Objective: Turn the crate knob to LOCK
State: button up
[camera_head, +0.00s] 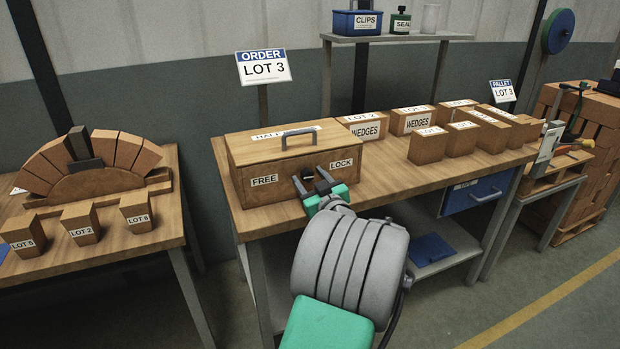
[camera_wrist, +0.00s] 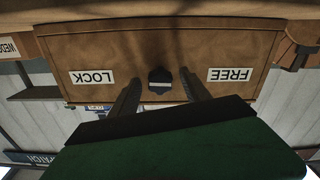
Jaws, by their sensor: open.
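The wooden crate (camera_head: 285,153) stands on the bench, with a dark handle on its lid. Its front has a FREE label (camera_head: 265,181) at left and a LOCK label (camera_head: 342,164) at right. A small dark knob (camera_wrist: 160,79) with a pale mark sits between the labels. In the wrist view the crate front appears upside down, with LOCK at left and FREE at right. My gripper (camera_head: 315,183) is in front of the knob. Its open fingers (camera_wrist: 160,93) lie on either side of the knob, with gaps visible. The knob's exact pointing direction is unclear.
Boxes marked WEDGES (camera_head: 367,128) and several wooden blocks stand on the bench right of the crate. A shelf (camera_head: 395,38) is above and behind. Another bench (camera_head: 150,240) with a brick arch stands at left.

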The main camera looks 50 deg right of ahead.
jog(key=shift+c, duration=0.4)
grip_shut()
